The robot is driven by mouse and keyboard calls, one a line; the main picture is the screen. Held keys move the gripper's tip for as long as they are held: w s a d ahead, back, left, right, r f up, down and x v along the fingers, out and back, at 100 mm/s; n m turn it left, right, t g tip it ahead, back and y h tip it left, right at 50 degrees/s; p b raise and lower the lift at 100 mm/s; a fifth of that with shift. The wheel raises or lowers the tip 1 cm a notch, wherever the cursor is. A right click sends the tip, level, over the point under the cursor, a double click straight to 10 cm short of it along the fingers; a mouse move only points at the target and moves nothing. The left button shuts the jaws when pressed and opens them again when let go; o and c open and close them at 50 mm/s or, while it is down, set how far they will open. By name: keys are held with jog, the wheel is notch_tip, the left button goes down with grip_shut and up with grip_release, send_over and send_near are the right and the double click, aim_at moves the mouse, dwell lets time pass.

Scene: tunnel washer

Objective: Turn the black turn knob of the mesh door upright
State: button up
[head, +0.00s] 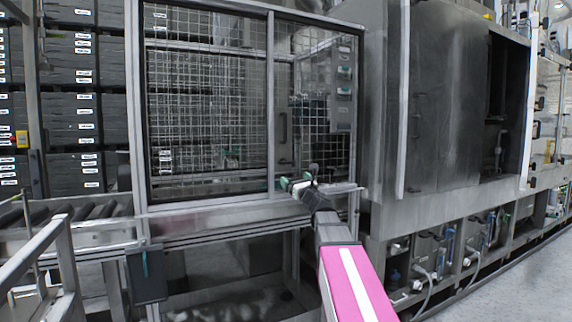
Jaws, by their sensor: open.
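The mesh door (270,75) is a metal-framed wire-mesh panel in the middle of the head view, and it looks shut. A second mesh panel adjoins it on the right, with a dark upright handle (282,127) near the shared post. My gripper (296,180) is in front of the lower part of the mesh, near the post's foot. Its two green-tipped fingers are apart, and I see nothing between them. I cannot make out the black turn knob for certain. A small dark rounded shape shows just above my gripper, but I cannot tell whether it is the knob or part of my wrist.
A metal ledge (225,226) runs below the mesh. A roller conveyor (85,212) and a railing stand at left, with stacked grey crates (70,60) behind. A large steel machine (440,110) stands at right. Grey floor (520,275) is clear at lower right.

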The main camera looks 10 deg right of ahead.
aim_at(287, 162)
jog(key=shift+m+t+h, duration=0.3)
jog(key=shift+m+h, duration=0.2)
jog(key=shift+m, duration=0.4)
jog(key=x, duration=0.3)
jog(key=r+x, duration=0.1)
jog(key=x, duration=0.3)
jog(key=d+x, duration=0.1)
jog(key=x, duration=0.3)
jog(key=shift+r, duration=0.3)
jog(key=c, duration=0.9)
